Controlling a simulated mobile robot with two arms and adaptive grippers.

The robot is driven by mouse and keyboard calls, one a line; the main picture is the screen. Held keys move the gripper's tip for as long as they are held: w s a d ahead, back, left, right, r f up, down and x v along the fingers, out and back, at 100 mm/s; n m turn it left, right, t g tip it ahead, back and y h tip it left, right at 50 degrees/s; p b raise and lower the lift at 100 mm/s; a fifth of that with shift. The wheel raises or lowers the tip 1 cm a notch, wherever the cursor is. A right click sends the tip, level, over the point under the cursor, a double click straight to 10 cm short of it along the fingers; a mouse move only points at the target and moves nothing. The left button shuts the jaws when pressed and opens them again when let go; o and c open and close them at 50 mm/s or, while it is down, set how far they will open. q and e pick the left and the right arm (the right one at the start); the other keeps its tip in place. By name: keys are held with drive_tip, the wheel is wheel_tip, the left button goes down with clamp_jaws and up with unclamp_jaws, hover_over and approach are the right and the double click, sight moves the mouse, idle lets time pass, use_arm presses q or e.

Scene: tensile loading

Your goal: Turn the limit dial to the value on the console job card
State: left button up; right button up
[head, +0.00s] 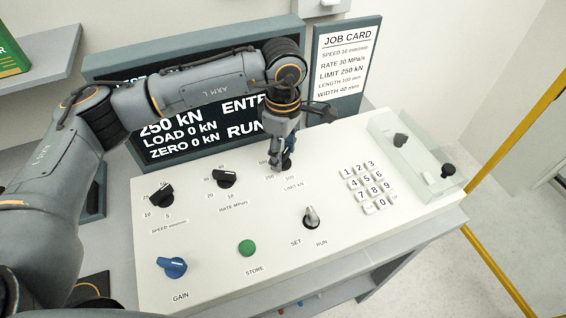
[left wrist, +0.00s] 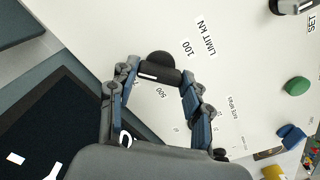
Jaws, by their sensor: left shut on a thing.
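The limit dial is a black knob with a white pointer line on the console panel (head: 215,270); its label reads LIMIT kN. In the left wrist view the limit dial (left wrist: 158,67) sits between the fingertips of my left gripper (left wrist: 156,82), which is shut on it. In the head view my left gripper (head: 281,157) comes down over the dial and hides most of it. The job card (head: 344,72) behind the console reads LIMIT 250 kN. The display screen (head: 185,146) shows 250 kN, with my left arm covering part of it. My right gripper is not in view.
The speed dial (head: 160,195) and rate dial (head: 224,179) are left of the limit dial. A blue gain knob (head: 172,267), green store button (head: 247,248), set/run switch (head: 311,217) and keypad (head: 367,187) are nearby. A clear cover (head: 425,160) stands at the right.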

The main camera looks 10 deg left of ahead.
sight(283, 155)
use_arm(q)
drive_tip(key=shift+m+b, duration=1.2)
drive_tip(key=shift+b, duration=0.1)
drive_tip(key=o, duration=1.2)
drive_tip(key=shift+c, duration=0.2)
drive_tip(key=shift+r, duration=0.15)
wheel_tip(283, 155, up, 12)
